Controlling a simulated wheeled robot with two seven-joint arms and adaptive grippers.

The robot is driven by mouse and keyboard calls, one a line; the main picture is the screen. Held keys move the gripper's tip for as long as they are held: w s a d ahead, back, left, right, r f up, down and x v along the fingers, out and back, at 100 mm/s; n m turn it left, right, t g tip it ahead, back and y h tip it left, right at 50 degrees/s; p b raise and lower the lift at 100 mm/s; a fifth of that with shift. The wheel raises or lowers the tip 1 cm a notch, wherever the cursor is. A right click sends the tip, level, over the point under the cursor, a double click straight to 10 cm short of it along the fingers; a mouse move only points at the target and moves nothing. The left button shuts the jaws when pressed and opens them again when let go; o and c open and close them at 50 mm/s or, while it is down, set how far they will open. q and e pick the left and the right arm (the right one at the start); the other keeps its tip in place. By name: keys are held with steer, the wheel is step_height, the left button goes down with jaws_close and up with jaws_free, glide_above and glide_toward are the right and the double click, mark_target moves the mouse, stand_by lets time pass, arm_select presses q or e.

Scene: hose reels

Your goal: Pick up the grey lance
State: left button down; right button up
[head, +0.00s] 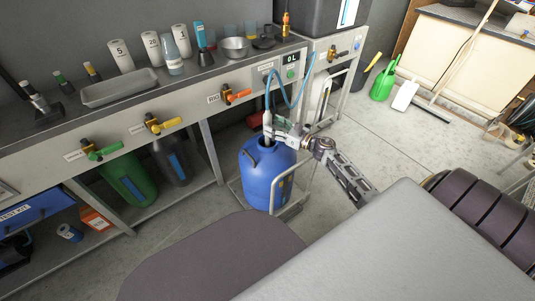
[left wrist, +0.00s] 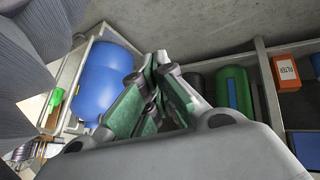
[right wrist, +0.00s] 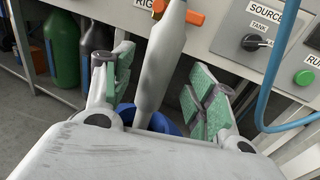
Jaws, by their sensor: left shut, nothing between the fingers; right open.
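The grey lance (right wrist: 160,65) stands upright in the right wrist view, between the two green-padded fingers of my right gripper (right wrist: 158,78). The fingers are open, with a gap on each side of the lance. In the head view the lance (head: 267,121) rises from the top of a blue drum (head: 265,176), and my right gripper (head: 277,126) is at it. The lance's lower end is hidden in the drum. My left gripper (left wrist: 158,88) is shut and empty in the left wrist view, away from the lance; it is not visible in the head view.
A blue hose (head: 300,82) loops above the drum from the bench panel. The drum stands in a cart with a handle rail (head: 283,181). The bench (head: 190,88) with coloured valves runs along the left. A green watering can (head: 383,82) stands on open floor at the right.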

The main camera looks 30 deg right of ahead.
steer(key=shift+x, duration=0.9)
steer(key=shift+w+a+f+b, duration=0.15)
steer(key=shift+w+a+b, duration=0.1)
steer(key=shift+b, duration=0.05)
steer(key=shift+w+a, duration=0.1)
steer(key=shift+w, duration=0.2)
arm_select(q)
steer(key=shift+w+f, duration=0.1)
steer(key=shift+f, duration=0.55)
arm_select(e)
steer(key=c, duration=0.9)
jaws_close()
arm_select(q)
steer(key=shift+s+d+f, duration=0.15)
steer(key=shift+s+f, duration=0.15)
steer(key=shift+s, duration=0.2)
